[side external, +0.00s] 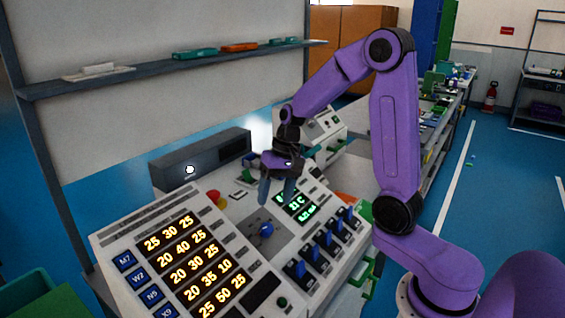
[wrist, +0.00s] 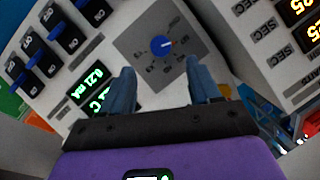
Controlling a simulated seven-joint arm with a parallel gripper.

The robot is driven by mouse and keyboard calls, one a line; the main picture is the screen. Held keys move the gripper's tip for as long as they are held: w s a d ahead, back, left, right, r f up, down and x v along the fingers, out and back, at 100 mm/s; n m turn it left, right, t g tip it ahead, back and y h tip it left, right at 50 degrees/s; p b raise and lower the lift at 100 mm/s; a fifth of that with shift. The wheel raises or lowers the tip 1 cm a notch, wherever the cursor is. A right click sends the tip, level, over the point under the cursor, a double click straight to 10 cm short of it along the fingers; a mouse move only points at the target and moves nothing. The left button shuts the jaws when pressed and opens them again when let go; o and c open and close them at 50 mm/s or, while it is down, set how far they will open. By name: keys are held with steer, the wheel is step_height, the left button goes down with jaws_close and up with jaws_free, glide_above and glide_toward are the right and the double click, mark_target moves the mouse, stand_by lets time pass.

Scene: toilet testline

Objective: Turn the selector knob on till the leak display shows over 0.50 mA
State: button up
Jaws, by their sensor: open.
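The blue selector knob (side external: 266,230) sits on a grey dial plate in the middle of the sloped panel. In the side view my gripper (side external: 278,192) hangs above and behind the knob. The green leak display (side external: 308,214) appears to read 0.21 mA; it also shows in the wrist view (wrist: 90,84), upside down.
Blue rocker switches (side external: 325,243) line the panel right of the knob. Orange number displays (side external: 195,262) stand to the left. A red button (side external: 214,197) rises at the panel's upper left. A grey box (side external: 202,160) stands behind, below a shelf (side external: 170,70).

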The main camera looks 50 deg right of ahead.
steer(key=v, duration=0.9)
steer(key=s+a+f+n+g+h, duration=0.1)
steer(key=s+a+f+n, duration=0.2)
steer(key=s+a+n, duration=0.65)
steer(key=s+a+f+n+h, duration=0.1)
steer(key=s+f+n, duration=0.2)
steer(key=s+n, duration=0.5)
steer(key=s, duration=0.7)
steer(key=shift+a+f, duration=0.2)
stand_by(0.6)
